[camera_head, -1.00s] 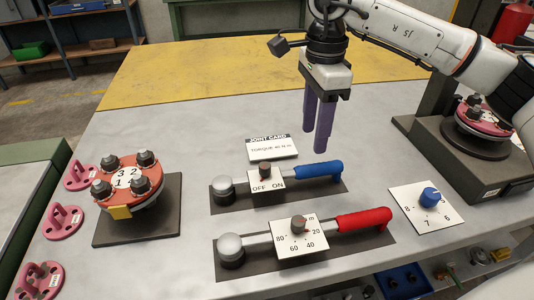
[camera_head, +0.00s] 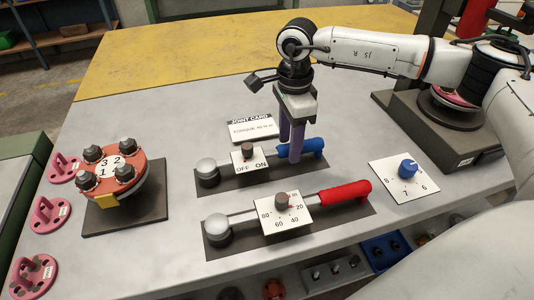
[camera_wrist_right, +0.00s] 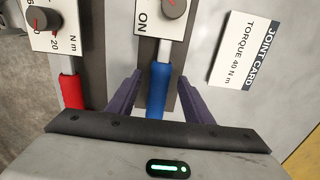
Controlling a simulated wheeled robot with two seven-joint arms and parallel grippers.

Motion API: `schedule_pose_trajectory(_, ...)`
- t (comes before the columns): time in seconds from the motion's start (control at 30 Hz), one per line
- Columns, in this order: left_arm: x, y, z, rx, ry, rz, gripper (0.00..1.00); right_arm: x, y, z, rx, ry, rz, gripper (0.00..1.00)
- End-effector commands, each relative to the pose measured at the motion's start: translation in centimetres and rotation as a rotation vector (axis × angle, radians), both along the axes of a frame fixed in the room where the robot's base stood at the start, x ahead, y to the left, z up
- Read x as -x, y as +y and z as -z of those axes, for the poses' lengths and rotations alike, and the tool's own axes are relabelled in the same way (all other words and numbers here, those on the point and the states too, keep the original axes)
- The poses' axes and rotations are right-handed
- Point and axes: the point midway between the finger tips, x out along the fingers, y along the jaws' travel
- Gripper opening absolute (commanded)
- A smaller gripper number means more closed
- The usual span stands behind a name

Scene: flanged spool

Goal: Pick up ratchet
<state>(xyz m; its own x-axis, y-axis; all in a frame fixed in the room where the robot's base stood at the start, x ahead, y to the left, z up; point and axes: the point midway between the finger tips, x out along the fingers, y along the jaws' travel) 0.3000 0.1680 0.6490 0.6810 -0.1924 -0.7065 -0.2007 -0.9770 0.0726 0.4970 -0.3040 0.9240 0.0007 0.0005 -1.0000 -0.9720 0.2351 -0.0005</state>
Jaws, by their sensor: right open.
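The ratchet (camera_head: 313,146) is the tool with the blue handle and an OFF/ON dial plate. It lies on a dark mat on the grey table in the head view. My right gripper (camera_head: 290,158) points down at its blue handle, open. In the right wrist view the two purple fingers of my right gripper (camera_wrist_right: 157,97) stand on either side of the blue handle (camera_wrist_right: 159,84), with gaps showing. Part of the handle is hidden behind the fingers in the head view. My left gripper is not in view.
A red-handled torque wrench (camera_head: 344,192) lies parallel, in front of the ratchet. A joint card (camera_head: 252,130) stands behind it. A blue-knob dial plate (camera_head: 404,182) is at the right. A red flanged spool (camera_head: 113,173) with several bolts is at the left.

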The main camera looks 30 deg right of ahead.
Motion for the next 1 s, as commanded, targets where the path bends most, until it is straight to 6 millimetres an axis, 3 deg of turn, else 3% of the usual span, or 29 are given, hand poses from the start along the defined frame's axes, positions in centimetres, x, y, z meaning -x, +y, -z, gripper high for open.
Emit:
schedule_pose_trajectory(0.13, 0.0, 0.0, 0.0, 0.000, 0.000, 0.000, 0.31, 0.0, 0.0, 0.0, 0.000, 0.000, 0.000, 0.43)
schedule_pose_trajectory(0.4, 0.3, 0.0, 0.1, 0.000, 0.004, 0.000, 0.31, 0.0, 0.0, 0.0, 0.000, 0.001, 0.000, 0.00)
schedule_pose_trajectory(0.77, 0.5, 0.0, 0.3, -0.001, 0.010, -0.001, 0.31, -0.1, 0.1, -0.7, -0.002, -0.005, 0.000, 0.00)
schedule_pose_trajectory(1.0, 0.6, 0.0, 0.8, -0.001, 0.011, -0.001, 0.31, -0.2, 0.1, -4.6, -0.003, -0.008, 0.000, 0.00)
